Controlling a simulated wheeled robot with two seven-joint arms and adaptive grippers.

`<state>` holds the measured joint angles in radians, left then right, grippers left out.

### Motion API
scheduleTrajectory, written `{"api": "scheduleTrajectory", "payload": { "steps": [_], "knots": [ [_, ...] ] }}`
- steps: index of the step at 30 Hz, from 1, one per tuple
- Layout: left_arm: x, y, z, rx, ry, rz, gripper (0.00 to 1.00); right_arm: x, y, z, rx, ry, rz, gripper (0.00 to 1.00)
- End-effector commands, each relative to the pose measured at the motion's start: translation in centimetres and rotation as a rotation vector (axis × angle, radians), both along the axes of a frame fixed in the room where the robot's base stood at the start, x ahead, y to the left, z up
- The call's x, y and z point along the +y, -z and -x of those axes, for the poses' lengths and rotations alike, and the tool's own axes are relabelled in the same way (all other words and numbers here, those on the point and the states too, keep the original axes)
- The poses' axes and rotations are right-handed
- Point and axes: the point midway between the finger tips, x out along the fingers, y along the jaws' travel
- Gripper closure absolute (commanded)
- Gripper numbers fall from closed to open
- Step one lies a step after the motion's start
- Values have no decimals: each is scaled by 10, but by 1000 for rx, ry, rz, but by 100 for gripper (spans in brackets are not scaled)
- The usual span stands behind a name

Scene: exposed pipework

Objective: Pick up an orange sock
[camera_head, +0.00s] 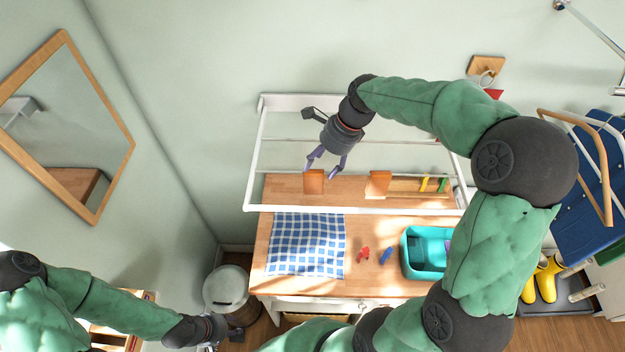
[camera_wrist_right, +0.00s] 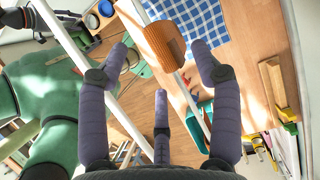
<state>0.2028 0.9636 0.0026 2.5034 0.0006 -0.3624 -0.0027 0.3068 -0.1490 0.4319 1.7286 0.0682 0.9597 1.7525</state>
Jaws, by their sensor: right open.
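My right gripper (camera_head: 326,167) is open just above and behind the left sock. In the right wrist view the ribbed orange sock (camera_wrist_right: 165,45) lies between the spread fingertips of the right gripper (camera_wrist_right: 163,65); whether any finger touches it I cannot tell. My left gripper (camera_head: 212,330) is low at the left, far from the rack, and its fingers are unclear.
Below the rack is a wooden table (camera_head: 375,235) with a blue checked cloth (camera_head: 306,245), a teal bin (camera_head: 428,235), and small red (camera_head: 363,254) and blue (camera_head: 386,256) items. A white-lidded bin (camera_head: 226,287) stands left of it. Yellow boots (camera_head: 547,280) are at the right.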

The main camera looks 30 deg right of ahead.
Motion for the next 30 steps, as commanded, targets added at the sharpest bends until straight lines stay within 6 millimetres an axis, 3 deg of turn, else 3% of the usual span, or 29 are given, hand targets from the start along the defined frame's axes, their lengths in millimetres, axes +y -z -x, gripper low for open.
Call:
{"api": "scheduleTrajectory", "payload": {
  "steps": [5, 15, 24, 26, 30],
  "knots": [
    [0, -2, 0, -1, 0, 0, 60, 4, 9, -1, 1, 0, 0, 35],
    [0, -11, 0, 0, 0, 0, 60, 18, 48, -7, 0, 1, 0, 35],
    [0, -11, 0, 0, 0, 0, 60, 20, 53, -8, -1, 2, 1, 35],
    [0, -11, 0, 0, 0, 0, 60, 19, 53, -8, 0, 1, 0, 49],
    [0, -11, 0, 0, 0, 0, 60, 19, 53, -8, 0, 1, 0, 89]
  ]
}}
